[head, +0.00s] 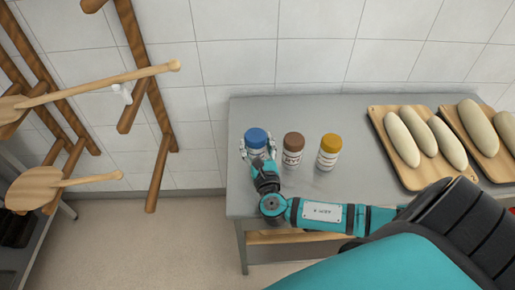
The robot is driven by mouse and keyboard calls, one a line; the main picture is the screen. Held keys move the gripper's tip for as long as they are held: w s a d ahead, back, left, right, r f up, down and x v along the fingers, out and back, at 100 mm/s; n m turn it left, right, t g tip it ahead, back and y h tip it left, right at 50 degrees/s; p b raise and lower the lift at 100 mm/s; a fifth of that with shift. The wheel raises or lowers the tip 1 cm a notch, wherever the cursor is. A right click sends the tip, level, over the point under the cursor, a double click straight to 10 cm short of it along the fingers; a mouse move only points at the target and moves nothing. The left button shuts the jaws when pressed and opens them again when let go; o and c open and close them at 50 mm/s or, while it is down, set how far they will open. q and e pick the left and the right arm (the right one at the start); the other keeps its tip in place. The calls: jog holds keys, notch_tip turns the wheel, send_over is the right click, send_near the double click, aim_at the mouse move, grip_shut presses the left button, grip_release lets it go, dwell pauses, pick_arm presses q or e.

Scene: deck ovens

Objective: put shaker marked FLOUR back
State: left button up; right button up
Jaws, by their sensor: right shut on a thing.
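Three shakers stand in a row near the left end of the grey table (350,187). One has a blue lid (256,138), one a brown lid (292,149) and one a yellow lid (329,152). Their labels are too small to read, so I cannot tell which is marked FLOUR. My right gripper (258,150) is shut on the blue-lidded shaker, with fingers on both sides of its body. The shaker looks upright; I cannot tell if its base touches the table. My left gripper is not in view.
Two wooden boards with pale dough loaves, a near one (386,141) and a far one (454,116), lie at the table's right. A wooden wall rack (160,115) with long-handled peels (85,93) is at left. The table between shakers and boards is clear.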

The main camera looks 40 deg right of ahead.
aim_at(258, 152)
jog(key=shift+w+d, duration=0.15)
jog(key=shift+d, duration=0.1)
notch_tip(258, 152, down, 3)
jog(key=shift+f, duration=0.3)
jog(key=shift+f, duration=0.2)
jog(key=o, duration=1.3)
